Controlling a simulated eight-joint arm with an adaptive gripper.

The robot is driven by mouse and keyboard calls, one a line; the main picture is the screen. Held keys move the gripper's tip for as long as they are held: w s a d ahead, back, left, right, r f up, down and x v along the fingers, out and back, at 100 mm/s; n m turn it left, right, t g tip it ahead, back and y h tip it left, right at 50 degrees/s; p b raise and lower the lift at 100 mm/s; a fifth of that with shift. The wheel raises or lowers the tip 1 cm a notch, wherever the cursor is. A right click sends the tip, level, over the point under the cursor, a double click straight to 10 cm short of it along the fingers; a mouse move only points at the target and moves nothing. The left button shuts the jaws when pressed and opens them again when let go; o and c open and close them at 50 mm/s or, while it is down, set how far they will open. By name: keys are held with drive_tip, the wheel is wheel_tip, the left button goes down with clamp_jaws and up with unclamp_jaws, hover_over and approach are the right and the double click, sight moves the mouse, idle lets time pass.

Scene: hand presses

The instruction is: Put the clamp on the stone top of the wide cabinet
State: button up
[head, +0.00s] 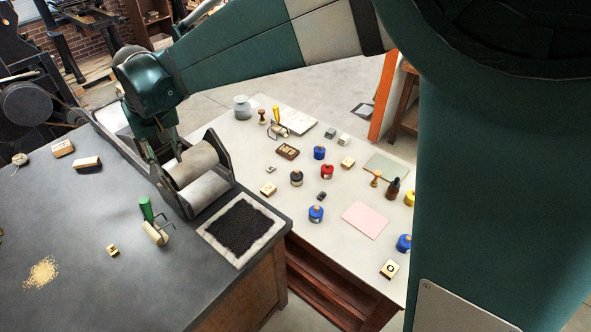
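The dark grey stone top (70,220) of a wide wooden cabinet fills the lower left of the head view. My gripper (168,153) points down at the back of this top, just behind and left of the press rollers. Its fingers are small and dark against the dark press frame, so I cannot tell whether they are open or shut, or hold anything. I cannot make out a clamp for certain in this view; one may be hidden by my gripper or the press.
A roller press (197,165) stands beside my gripper. A green-handled hand roller (148,212), wooden blocks (87,163), yellow grains (41,272) and a black inked slab (240,233) lie on the stone. A pale table (330,245) with ink jars and stamps stands right.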

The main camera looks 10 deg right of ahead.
drive_tip(key=s+d+r+m+t, duration=0.15)
drive_tip(key=d+r, duration=0.25)
drive_tip(key=d, duration=1)
drive_tip(key=s+d+r+m+t, duration=0.1)
drive_tip(key=s+d+r, duration=0.25)
drive_tip(key=d, duration=1.15)
drive_tip(key=s+d+f+m+t, duration=0.1)
drive_tip(key=s+d+f+m, duration=0.1)
drive_tip(key=s+d, duration=0.5)
drive_tip(key=s+d+f+m+t+h, duration=0.1)
drive_tip(key=s+d, duration=0.7)
drive_tip(key=d, duration=0.8)
drive_tip(key=shift+s+f+m+t, duration=0.35)
drive_tip(key=shift+f+t, duration=0.2)
drive_tip(key=shift+f, duration=0.35)
